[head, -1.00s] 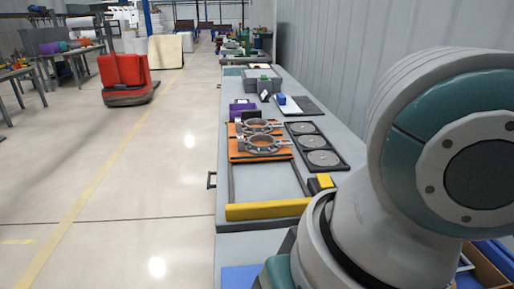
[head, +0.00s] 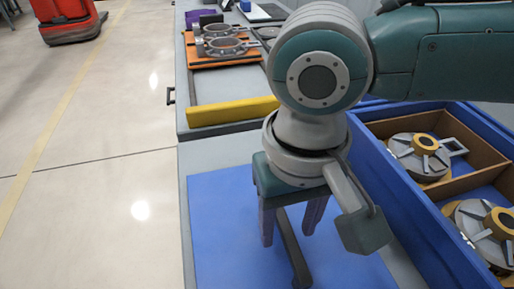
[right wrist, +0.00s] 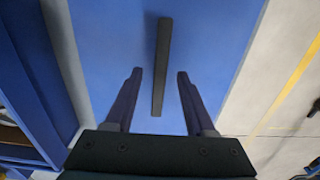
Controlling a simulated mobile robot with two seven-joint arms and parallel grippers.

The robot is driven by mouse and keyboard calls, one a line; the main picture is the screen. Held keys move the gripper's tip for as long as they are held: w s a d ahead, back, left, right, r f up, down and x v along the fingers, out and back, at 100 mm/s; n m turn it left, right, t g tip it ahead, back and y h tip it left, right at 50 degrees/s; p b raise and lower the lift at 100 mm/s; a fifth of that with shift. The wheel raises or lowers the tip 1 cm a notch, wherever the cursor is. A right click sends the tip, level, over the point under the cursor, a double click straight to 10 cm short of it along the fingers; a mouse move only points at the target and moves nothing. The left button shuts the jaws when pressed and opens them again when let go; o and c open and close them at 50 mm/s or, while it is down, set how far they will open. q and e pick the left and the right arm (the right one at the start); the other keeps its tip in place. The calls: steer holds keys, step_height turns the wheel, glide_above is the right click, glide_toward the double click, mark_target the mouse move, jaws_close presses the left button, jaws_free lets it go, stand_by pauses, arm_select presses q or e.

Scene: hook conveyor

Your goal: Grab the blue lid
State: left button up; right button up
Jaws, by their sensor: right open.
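The blue lid (head: 222,215) is a flat blue panel lying on the grey bench in front of me. A dark bar-shaped handle (head: 291,262) runs along its middle. In the right wrist view the lid (right wrist: 215,50) fills the centre, with the handle (right wrist: 162,50) lengthwise. My right gripper (head: 288,238) points down over the lid, open and empty. In the right wrist view its fingers (right wrist: 160,73) lie either side of the handle's line. Whether they touch the lid is unclear. My left gripper is not in view.
A blue crate (head: 402,198) with cardboard dividers stands right of the lid, holding round grey parts with yellow tops (head: 425,143). Behind are a yellow bar (head: 233,111) and an orange tray (head: 196,61) with metal rings. Open floor lies left.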

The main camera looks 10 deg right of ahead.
step_height(320, 180, down, 2)
steer(key=shift+f, duration=0.2)
jaws_close()
stand_by(0.4)
steer(key=shift+w+r, duration=0.1)
stand_by(0.9)
